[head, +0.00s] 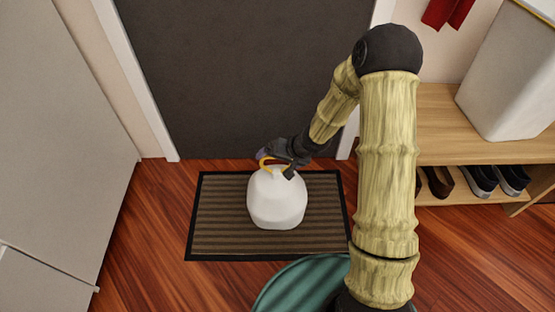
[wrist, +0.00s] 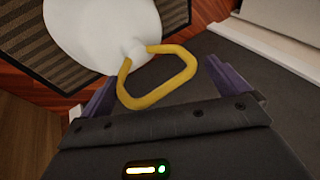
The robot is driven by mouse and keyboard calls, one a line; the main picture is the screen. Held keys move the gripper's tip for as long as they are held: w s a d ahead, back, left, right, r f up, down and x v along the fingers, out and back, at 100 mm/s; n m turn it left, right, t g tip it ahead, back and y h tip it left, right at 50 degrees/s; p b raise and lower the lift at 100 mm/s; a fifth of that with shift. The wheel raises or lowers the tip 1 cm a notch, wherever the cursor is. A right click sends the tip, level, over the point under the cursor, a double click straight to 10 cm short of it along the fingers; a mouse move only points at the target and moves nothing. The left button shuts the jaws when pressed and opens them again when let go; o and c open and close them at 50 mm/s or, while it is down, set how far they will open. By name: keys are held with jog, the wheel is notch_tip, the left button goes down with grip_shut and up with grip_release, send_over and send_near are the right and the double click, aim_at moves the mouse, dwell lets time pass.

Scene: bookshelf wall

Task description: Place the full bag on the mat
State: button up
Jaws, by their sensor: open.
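The full bag (head: 276,200) is a white, rounded bag with a yellow loop handle (head: 268,163) at its top. It stands upright on the striped brown mat (head: 221,225), which has a dark border and lies in front of the dark door. My gripper (head: 283,165) is at the top of the bag. In the wrist view the yellow loop (wrist: 158,93) lies between my two purple fingers, which are apart from it on both sides. The bag's white body (wrist: 100,28) is beyond the loop, with the mat (wrist: 28,47) under it. My gripper is open.
A wooden bench (head: 435,125) with shoes (head: 480,180) on its lower shelf stands at the right. A white bin (head: 508,75) with a yellow edge is on the bench. A pale cabinet (head: 60,130) is at the left. Wood floor (head: 150,230) is clear left of the mat.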

jog(key=p+v, duration=0.7)
jog(key=v, duration=0.4)
jog(key=shift+r, duration=0.1)
jog(key=s+d+r+h, duration=0.4)
jog(key=d+r+h, duration=0.15)
jog(key=r, duration=0.25)
jog(key=s+d+r+n+g, duration=0.1)
jog(key=s+r, duration=0.6)
jog(key=s, duration=0.4)
jog(key=shift+d, duration=0.3)
jog(key=shift+d+f, duration=0.1)
